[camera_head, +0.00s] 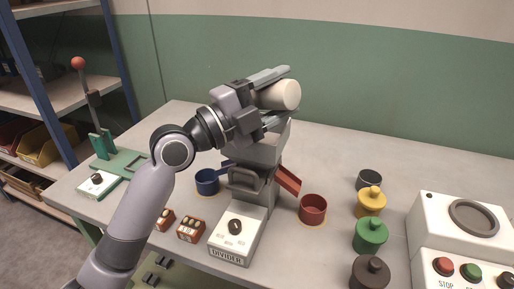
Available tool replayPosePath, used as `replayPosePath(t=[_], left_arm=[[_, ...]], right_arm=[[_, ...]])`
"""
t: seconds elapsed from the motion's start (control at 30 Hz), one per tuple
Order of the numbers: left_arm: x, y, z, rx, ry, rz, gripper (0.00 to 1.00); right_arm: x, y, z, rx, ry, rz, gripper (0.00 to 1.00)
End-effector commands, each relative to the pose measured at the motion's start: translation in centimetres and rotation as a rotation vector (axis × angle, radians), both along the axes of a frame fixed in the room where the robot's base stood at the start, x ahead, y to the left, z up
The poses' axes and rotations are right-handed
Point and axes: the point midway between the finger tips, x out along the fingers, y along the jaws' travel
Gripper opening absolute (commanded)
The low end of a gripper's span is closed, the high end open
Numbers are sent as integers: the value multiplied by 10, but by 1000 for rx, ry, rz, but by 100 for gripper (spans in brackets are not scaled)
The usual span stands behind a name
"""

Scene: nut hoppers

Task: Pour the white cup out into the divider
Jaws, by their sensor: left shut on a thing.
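The white cup (287,95) is held up on its side in my left gripper (275,97), one finger above it and one below. One round end of the cup faces right; I cannot see into the cup or tell whether anything is in it. The cup and gripper are over the top of the divider (232,240), a grey tower on a white base with a black knob. The gripper hides the divider's top. A blue chute (227,166) on its left leads toward a blue cup (207,182), and a red chute (289,180) leads toward a red cup (313,209). My right gripper is out of view.
Yellow (371,203), green (370,237) and dark brown (369,274) lidded pots and a dark cup (369,181) stand on the right. A white machine (465,215) with buttons is at the far right. A green lever press (101,142) stands left. Small brown blocks (191,229) lie in front.

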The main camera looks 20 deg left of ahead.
Motion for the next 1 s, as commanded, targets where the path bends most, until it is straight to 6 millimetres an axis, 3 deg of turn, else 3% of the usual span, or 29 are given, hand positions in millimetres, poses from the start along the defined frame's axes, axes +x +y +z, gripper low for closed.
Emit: replayPosePath(t=[1.0], left_arm=[[2, 4, 11, -102, 43, 1, 31]], right_arm=[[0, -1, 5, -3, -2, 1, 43]])
